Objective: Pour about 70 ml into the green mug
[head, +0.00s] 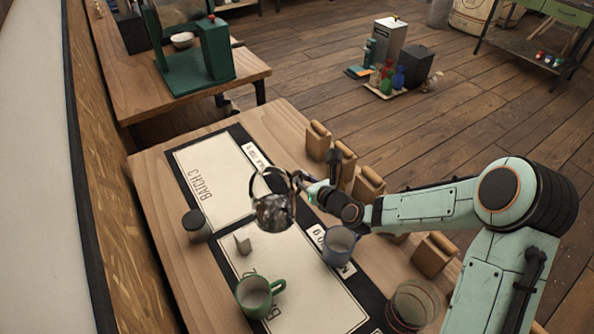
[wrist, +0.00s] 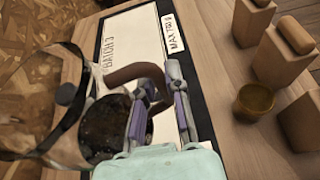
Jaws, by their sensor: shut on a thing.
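A glass pot (head: 272,212) with a metal-looking band and a dark content hangs above the table in the head view. My gripper (head: 301,182) is at its right side. In the wrist view my gripper (wrist: 158,98) is shut on the brown handle of the pot (wrist: 40,128). The green mug (head: 256,299) stands upright on the lower batch card, below the pot in the head picture and apart from it. No stream from the pot shows. The liquid level in the pot and the mug's inside are hard to read.
A grey-blue mug (head: 341,246) stands right of the green mug. Several wooden blocks (head: 368,184) and a striped glass (head: 413,306) line the right side. The upper card (head: 205,172) has free room.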

